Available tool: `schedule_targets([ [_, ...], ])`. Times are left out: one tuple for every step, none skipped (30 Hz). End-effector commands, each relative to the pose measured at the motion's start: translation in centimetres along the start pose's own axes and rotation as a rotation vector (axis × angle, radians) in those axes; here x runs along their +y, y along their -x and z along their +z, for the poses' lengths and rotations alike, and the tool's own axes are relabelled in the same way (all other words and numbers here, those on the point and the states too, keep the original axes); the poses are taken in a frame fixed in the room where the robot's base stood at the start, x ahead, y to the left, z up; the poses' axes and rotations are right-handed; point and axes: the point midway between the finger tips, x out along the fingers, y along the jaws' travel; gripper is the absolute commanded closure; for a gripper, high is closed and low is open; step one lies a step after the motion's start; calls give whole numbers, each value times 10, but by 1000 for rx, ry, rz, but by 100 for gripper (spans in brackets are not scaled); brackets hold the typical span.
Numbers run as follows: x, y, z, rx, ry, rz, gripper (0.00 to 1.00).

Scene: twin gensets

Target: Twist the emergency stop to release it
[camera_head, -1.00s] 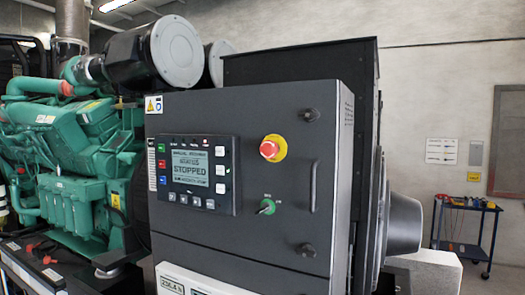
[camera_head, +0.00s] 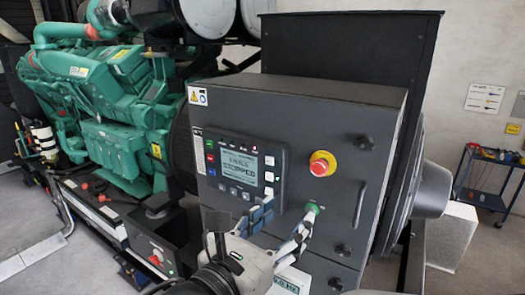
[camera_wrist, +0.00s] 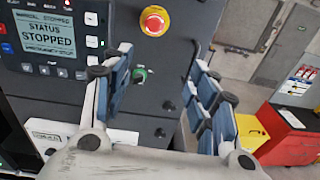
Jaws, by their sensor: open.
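The emergency stop is a red mushroom button (camera_head: 320,167) on a yellow round collar, on the upper right of the dark grey control cabinet door (camera_head: 290,130). In the wrist view the red button (camera_wrist: 154,20) is at the top, just beyond and between my fingertips. My gripper (camera_head: 281,222) is in front of the cabinet, below and to the left of the button in the head view. In the wrist view my gripper (camera_wrist: 163,80) has its two blue-padded fingers wide apart with nothing between them. Whether the button is pressed in cannot be told.
A green selector switch (camera_head: 313,208) sits below the button, partly behind a finger. A display panel (camera_head: 240,170) reading STOPPED is to the left. A vertical door handle (camera_head: 359,203) and black knobs are to the right. A green engine (camera_head: 110,120) stands at left, a blue cart (camera_head: 487,180) at right.

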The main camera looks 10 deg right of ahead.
Motion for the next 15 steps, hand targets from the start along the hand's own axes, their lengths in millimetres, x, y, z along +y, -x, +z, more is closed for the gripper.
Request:
schedule_targets([
  [8,4,10,-24,22,22,46],
  [10,5,12,-35,29,29,46],
  [12,5,13,-43,35,35,46],
  [13,4,14,-47,37,37,46],
  [13,2,14,-48,38,37,46],
  [13,-2,13,-47,38,36,46],
  [13,-5,13,-47,37,34,46],
  [13,-9,13,-47,37,33,46],
  [12,-16,13,-46,37,32,46],
  [12,-21,14,-46,37,31,46],
  [12,-26,14,-46,38,31,46],
  [12,-34,14,-45,37,29,46],
  [13,-40,15,-45,37,30,46],
  [12,-46,15,-45,37,28,46],
  [12,-54,15,-44,36,29,46],
])
